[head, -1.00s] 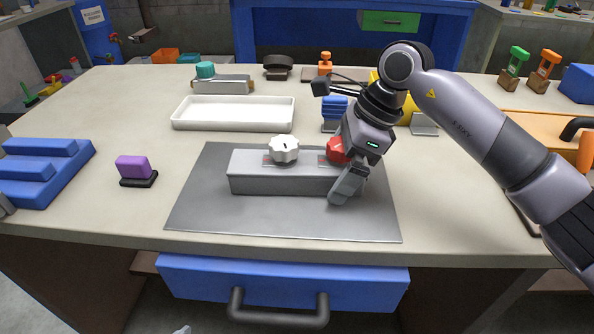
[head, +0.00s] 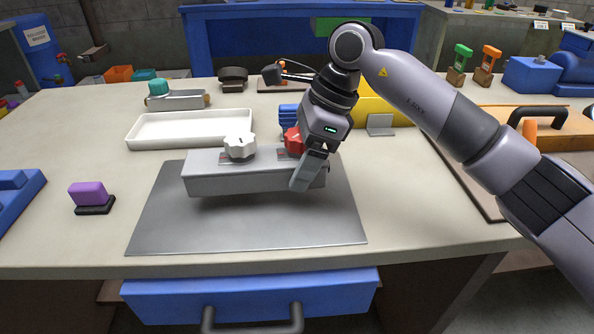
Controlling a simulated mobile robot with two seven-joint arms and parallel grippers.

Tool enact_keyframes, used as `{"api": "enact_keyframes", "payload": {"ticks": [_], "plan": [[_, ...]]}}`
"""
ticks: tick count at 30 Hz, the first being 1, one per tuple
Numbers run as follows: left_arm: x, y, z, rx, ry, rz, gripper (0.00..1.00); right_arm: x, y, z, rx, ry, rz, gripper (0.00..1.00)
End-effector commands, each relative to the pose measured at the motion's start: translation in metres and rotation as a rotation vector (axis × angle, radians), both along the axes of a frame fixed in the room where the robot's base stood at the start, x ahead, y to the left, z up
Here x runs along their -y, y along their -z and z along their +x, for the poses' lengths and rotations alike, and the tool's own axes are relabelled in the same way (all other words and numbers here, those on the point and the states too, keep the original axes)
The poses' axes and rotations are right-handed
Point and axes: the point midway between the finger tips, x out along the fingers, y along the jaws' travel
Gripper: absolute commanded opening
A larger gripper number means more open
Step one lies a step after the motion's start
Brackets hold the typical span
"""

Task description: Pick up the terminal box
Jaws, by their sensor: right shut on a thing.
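The terminal box is a long grey box (head: 215,180) with a white knob (head: 240,148) and a red knob (head: 293,141) on top. It is in the middle of the head view, held roughly level a little above a grey mat (head: 250,228), with a shadow beneath it. My right gripper (head: 309,168) is shut on the right part of the box. One finger lies against its front face, and the other finger is hidden behind it. The red knob is partly covered by the gripper. My left gripper is not in view.
A white tray (head: 150,140) stands behind the box, and a purple block on a black base (head: 90,195) is to the left. Blue and yellow items (head: 385,110) stand behind my right gripper. A blue drawer (head: 250,295) is below the table edge.

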Motion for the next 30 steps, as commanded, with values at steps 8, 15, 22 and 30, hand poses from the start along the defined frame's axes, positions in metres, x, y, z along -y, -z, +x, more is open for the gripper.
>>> {"api": "enact_keyframes", "payload": {"ticks": [8, 15, 22, 30], "plan": [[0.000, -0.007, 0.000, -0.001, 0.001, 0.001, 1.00, 0.000, -0.083, 0.001, 0.006, 0.000, 0.001, 0.36], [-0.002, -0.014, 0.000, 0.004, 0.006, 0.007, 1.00, -0.001, -0.141, 0.000, 0.003, -0.001, 0.001, 0.36], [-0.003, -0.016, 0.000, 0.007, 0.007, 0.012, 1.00, 0.000, -0.165, 0.000, 0.001, -0.001, 0.001, 0.36], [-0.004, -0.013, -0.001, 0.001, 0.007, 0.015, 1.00, 0.000, -0.168, 0.000, 0.000, -0.001, 0.001, 0.36]]}}
